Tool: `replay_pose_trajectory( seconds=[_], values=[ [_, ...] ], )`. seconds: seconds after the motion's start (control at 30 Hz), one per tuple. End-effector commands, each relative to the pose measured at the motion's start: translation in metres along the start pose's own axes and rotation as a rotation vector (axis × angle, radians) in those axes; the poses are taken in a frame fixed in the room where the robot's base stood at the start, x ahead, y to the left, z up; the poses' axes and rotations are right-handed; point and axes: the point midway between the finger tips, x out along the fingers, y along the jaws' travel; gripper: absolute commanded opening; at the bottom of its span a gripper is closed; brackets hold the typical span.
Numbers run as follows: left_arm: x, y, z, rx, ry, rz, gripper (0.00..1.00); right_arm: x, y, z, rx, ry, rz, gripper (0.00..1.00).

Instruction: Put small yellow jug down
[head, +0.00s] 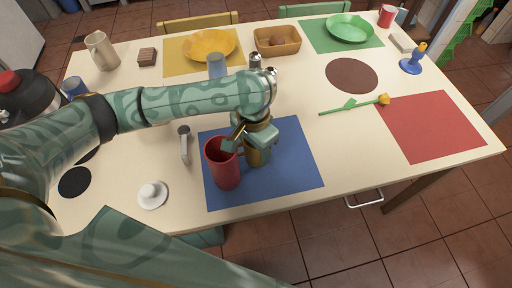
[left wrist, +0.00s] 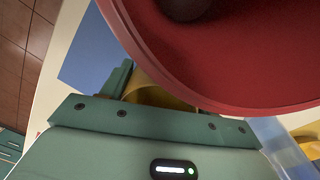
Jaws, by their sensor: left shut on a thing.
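The small yellow jug (head: 258,157) is upright over the blue mat (head: 298,165) in the head view. My left gripper (head: 256,138) comes down on it from above and is shut on it. In the left wrist view the jug (left wrist: 150,93) shows as a yellow curve in front of the gripper, mostly hidden. I cannot tell whether its base touches the mat. A larger red jug (head: 224,170) stands just left of it on the mat; its red rim and wall (left wrist: 220,60) fill much of the left wrist view. My right gripper is not in view.
A white lid (head: 152,195) lies left of the blue mat. A yellow flower (head: 384,99) lies right of it, near the red mat (head: 435,127). A glass (head: 216,66) and shakers (head: 255,60) stand behind my arm. The blue mat's right part is clear.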

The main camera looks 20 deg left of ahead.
Motion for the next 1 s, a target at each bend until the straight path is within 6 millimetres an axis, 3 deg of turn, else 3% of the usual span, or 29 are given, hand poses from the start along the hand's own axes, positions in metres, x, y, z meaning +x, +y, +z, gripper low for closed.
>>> replay_pose_trajectory(
  seconds=[0.33,0.37,0.43,0.77,1.0],
  values=[
    [0.002,0.0,0.0,0.0,0.001,0.0,0.37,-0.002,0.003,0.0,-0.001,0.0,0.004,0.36],
    [0.003,0.0,0.0,0.0,0.0,-0.001,0.63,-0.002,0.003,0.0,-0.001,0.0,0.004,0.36],
    [0.003,0.0,0.0,0.0,0.001,0.0,0.82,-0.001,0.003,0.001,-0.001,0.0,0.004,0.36],
    [0.001,0.0,-0.001,0.001,0.003,0.0,0.82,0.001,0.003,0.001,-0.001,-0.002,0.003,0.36],
    [-0.053,-0.001,-0.001,0.0,0.009,-0.006,0.82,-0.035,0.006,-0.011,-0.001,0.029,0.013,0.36]
  ],
)
